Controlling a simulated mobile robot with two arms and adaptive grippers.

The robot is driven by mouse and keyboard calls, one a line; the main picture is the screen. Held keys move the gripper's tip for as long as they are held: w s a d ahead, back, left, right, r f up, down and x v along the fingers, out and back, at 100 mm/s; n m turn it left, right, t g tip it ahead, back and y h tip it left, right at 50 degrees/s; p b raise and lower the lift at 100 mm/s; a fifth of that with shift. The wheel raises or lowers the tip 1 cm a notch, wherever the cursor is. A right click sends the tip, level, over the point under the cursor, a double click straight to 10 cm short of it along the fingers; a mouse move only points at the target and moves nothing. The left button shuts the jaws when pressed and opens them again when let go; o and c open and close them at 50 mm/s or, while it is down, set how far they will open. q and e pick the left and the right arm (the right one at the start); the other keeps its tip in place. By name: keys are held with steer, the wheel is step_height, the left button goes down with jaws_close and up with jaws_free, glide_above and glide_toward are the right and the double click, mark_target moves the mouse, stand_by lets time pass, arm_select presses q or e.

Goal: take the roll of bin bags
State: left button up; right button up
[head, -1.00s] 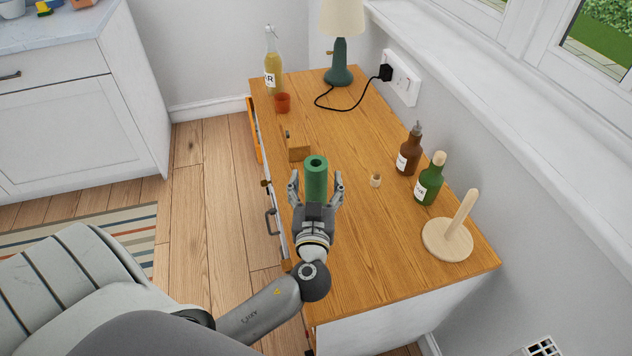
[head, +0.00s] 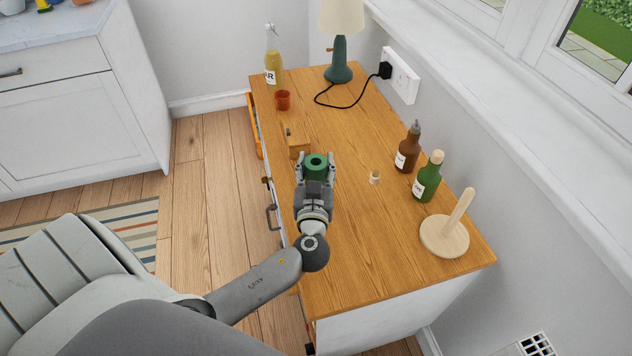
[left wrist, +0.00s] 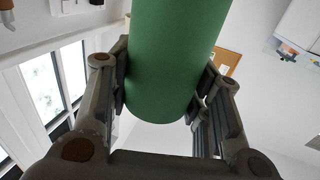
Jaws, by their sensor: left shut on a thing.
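The roll of bin bags (head: 316,161) is a green cylinder with a hole in its top end. It stands upright over the left part of the wooden cabinet top, seen from above in the head view. My left gripper (head: 316,168) is shut on it, with a finger on each side. In the left wrist view the green roll (left wrist: 172,60) fills the space between the two fingers of my left gripper (left wrist: 160,95). The lower part of the roll is hidden by the gripper in the head view. My right gripper is not in view.
On the cabinet top (head: 350,250) are a small wooden block (head: 298,146), a red cup (head: 283,100), a cork (head: 375,177), a brown bottle (head: 407,150), a green bottle (head: 427,180), a wooden holder (head: 445,236), a yellow bottle (head: 273,62) and a lamp (head: 339,60).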

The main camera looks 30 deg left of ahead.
arm_select(q)
steer(key=c, duration=0.4)
steer(key=shift+r, duration=0.1)
